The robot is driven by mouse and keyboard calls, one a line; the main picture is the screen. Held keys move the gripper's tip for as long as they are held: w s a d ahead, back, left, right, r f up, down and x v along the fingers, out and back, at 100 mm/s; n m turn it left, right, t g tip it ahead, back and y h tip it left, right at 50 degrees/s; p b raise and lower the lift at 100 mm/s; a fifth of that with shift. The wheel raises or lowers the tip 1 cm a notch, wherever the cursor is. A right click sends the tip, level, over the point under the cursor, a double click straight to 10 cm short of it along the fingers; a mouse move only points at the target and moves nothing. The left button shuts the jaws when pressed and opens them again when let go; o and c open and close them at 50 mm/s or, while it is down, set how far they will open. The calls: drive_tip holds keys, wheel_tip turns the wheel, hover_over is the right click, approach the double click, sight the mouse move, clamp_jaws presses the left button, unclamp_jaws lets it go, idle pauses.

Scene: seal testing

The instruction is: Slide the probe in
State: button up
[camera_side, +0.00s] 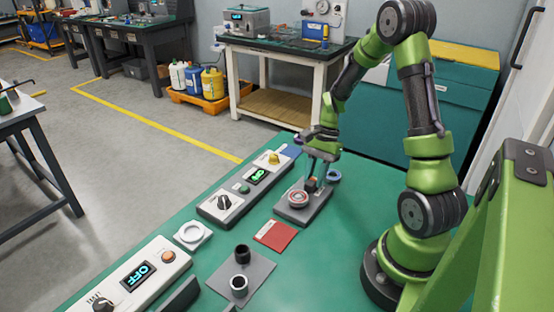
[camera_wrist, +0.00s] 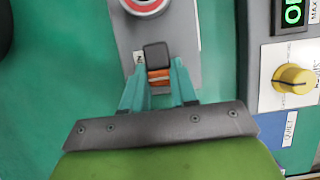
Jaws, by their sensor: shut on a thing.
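The probe, a small block with a black top (camera_wrist: 156,54) and an orange band (camera_wrist: 159,76), sits on a grey test fixture (camera_side: 292,213). It shows small and partly covered in the side view (camera_side: 311,184). My gripper (camera_wrist: 160,68) is shut on the probe, one teal fingertip on each side. In the side view my gripper (camera_side: 318,172) reaches down to the fixture's far end. A red and white ring seat (camera_side: 298,198) is on the fixture, apart from the probe. It shows at the top edge of the wrist view (camera_wrist: 145,4). A small, partly cut label lies beside the probe.
A control panel (camera_side: 222,205) with knobs and a lit green display runs along the left. Green table to the right is clear.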

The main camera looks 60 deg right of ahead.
clamp_jaws()
drive_tip(key=shift+a, duration=1.35)
drive_tip(key=o, duration=0.9)
unclamp_jaws()
drive_tip(key=shift+d+r, duration=0.1)
drive_tip(key=shift+r, duration=0.05)
drive_tip(key=v, duration=1.6)
drive_tip(key=shift+d+r, duration=0.15)
drive_tip(key=shift+r, duration=0.15)
